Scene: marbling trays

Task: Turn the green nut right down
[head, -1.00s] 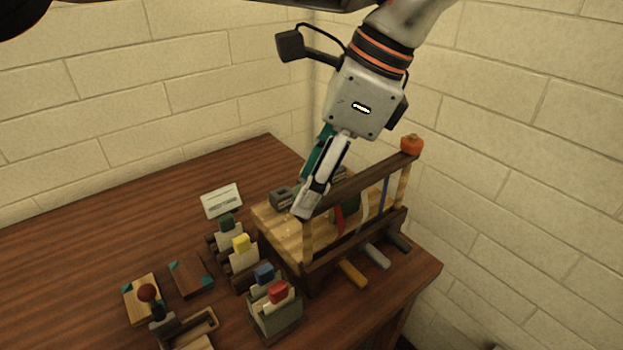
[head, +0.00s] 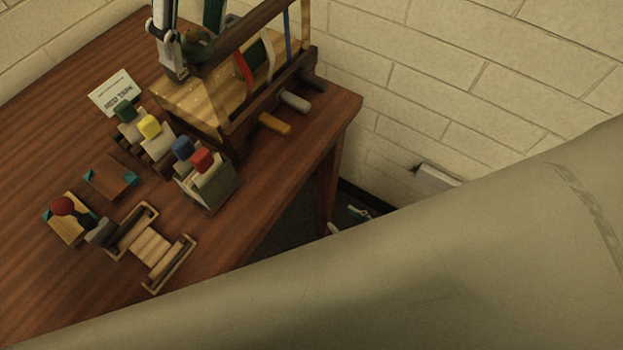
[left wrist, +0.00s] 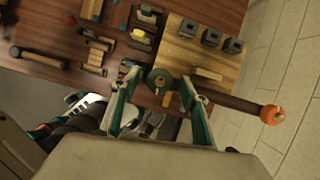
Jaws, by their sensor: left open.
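The green nut (head: 199,46) sits on the left end of the dark upper bar (head: 250,27) of a wooden frame on the table. In the left wrist view the green nut (left wrist: 160,79) shows between the two fingers of my left gripper (left wrist: 160,84). In the head view my left gripper (head: 190,45) comes down from the top edge, open, with one finger on each side of the nut. A gap shows beside the nut in the wrist view; I cannot tell whether either finger touches it.
An orange nut (left wrist: 272,115) is on the bar's other end. Red, white and blue strips hang in the frame. Colour-topped holders (head: 157,138), a white sign (head: 116,94) and a small wooden tray (head: 187,255) stand nearby. A wall is behind.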

